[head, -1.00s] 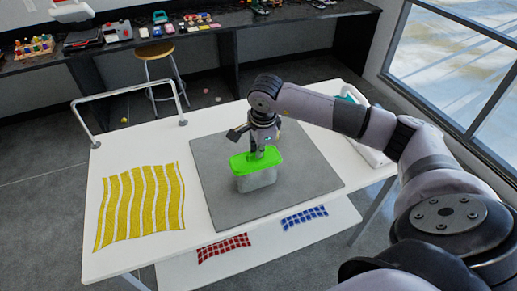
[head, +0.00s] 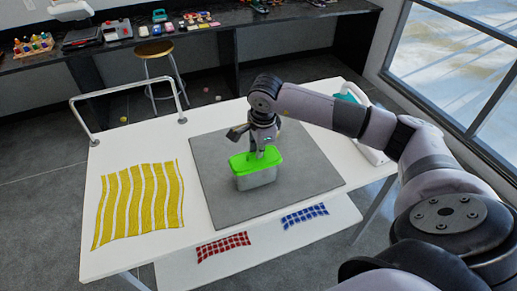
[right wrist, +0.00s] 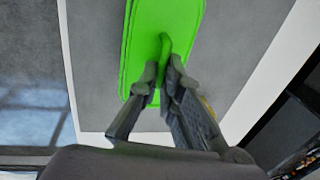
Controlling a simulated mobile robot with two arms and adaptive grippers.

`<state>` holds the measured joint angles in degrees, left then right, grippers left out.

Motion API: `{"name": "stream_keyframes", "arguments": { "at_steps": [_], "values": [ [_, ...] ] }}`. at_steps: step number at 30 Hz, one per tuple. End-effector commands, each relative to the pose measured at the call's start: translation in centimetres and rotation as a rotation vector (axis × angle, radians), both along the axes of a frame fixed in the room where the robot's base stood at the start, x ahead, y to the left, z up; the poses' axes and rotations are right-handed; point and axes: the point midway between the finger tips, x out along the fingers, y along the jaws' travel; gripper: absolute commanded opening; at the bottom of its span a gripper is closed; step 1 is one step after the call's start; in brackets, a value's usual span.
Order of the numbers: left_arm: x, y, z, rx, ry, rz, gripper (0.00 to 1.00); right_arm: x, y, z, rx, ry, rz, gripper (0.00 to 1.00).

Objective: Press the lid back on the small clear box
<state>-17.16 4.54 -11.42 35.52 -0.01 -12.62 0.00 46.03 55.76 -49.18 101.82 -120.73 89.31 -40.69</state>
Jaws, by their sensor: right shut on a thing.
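The small clear box (head: 258,180) stands upright on the grey mat, below my right gripper. The bright green lid (head: 241,164) lies over the top of the box and looks about level. I cannot tell whether it is fully seated. My right gripper (head: 261,152) points down at the lid. In the right wrist view its fingers (right wrist: 163,75) are shut on the lid's raised green grip (right wrist: 165,44), with the flat lid (right wrist: 145,25) beyond. The box is hidden under the lid there. My left gripper is not in view.
The grey mat (head: 220,200) lies on a white table (head: 120,258). A yellow striped sheet (head: 139,207) lies left of the mat. Red (head: 223,246) and blue (head: 305,217) grid pieces lie at the front. A white object with a teal part (head: 368,152) is at the right edge.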

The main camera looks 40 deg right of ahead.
Motion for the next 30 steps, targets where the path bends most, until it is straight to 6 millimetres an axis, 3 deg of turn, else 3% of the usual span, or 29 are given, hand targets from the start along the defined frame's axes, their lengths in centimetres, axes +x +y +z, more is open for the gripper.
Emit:
{"name": "stream_keyframes", "arguments": {
  "at_steps": [11,12,22,30],
  "values": [
    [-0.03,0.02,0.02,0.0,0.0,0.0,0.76,-0.03,0.0,-0.03,0.0,0.001,0.0,0.0],
    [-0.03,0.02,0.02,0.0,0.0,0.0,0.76,-0.03,0.0,-0.03,0.0,0.001,0.0,0.07],
    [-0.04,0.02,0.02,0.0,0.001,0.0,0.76,-0.02,0.01,-0.03,0.0,0.001,0.0,0.29],
    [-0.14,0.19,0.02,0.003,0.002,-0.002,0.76,-0.02,0.01,0.01,0.0,0.001,0.0,0.3]
  ]
}}
